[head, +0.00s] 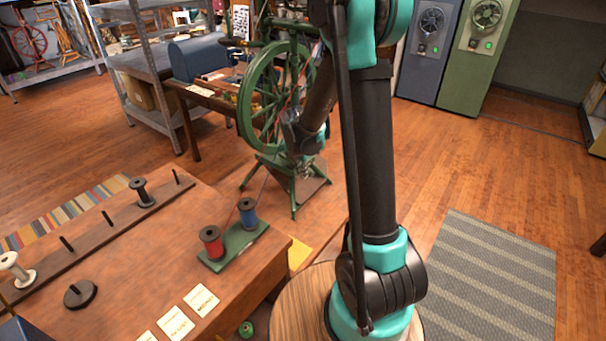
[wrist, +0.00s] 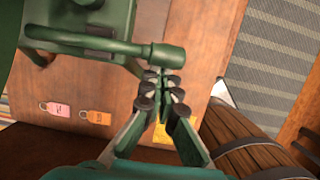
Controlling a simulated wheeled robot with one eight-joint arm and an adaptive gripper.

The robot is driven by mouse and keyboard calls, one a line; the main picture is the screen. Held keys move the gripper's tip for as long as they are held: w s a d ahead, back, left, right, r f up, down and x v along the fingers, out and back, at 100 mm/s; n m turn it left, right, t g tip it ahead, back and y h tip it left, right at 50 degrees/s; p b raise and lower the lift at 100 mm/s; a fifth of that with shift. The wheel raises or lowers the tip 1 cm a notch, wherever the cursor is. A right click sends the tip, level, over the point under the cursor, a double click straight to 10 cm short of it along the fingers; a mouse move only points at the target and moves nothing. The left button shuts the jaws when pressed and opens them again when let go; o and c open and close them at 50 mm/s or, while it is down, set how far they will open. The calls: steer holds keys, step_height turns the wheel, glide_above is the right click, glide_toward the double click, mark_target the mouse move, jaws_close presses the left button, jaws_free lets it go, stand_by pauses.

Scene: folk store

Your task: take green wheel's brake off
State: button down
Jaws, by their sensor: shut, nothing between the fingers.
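The green spinning wheel (head: 244,98) stands on the floor at upper middle in the head view, beside a wooden table. My arm reaches down in front of its right side and hides part of it. My gripper (head: 303,172) is low beside the wheel's frame. In the wrist view my gripper (wrist: 165,80) is shut and empty. A green turned rod with a thick rounded end (wrist: 168,55) lies right at the fingertips; I cannot tell whether they touch. Green frame parts (wrist: 85,42) fill the upper left. I cannot tell which part is the brake.
A wooden table (head: 215,310) at front left holds red (head: 211,243) and blue (head: 248,214) spools on a green stand. A metal shelf (head: 150,70) stands behind left. In the wrist view, pink (wrist: 56,109) and orange (wrist: 95,117) tags lie left and a wooden barrel-like thing (wrist: 245,145) stands right.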

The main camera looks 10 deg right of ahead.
steer(key=shift+r, duration=0.15)
steer(key=r+g+h, duration=0.2)
steer(key=r, duration=0.1)
steer(key=shift+w+a+g+h, duration=0.3)
steer(key=shift+w+g+h, duration=0.1)
stand_by(0.8)
steer(key=shift+r, duration=0.8)
